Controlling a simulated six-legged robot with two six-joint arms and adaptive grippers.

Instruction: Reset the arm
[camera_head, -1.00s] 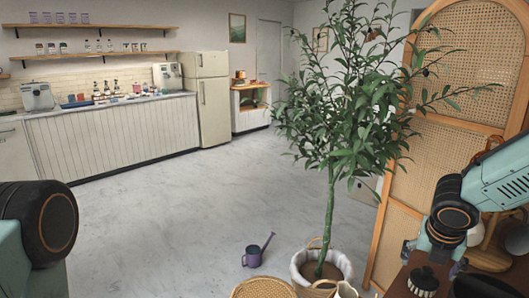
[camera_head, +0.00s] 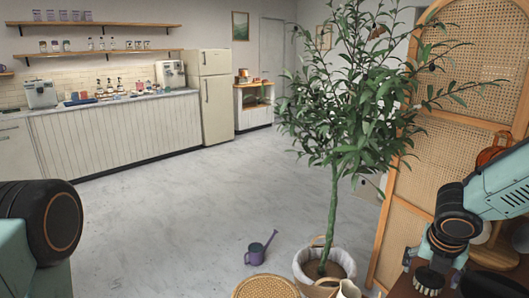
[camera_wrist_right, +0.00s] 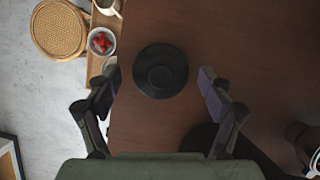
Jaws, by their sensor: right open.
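My right arm (camera_head: 490,195) comes in from the right in the head view, over the corner of a brown table. In the right wrist view my right gripper (camera_wrist_right: 160,88) points down at this table (camera_wrist_right: 225,35), its two fingers wide apart with nothing between them. A round black object (camera_wrist_right: 160,72) lies on the table below, between and beyond the fingertips in the picture.
A potted plant (camera_head: 335,215) stands close to the table, before a rattan screen (camera_head: 445,160). A purple watering can (camera_head: 257,255) and a woven stool (camera_head: 265,287) are on the floor. A counter (camera_head: 110,135) and fridge (camera_head: 217,100) stand far back. The middle floor is clear.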

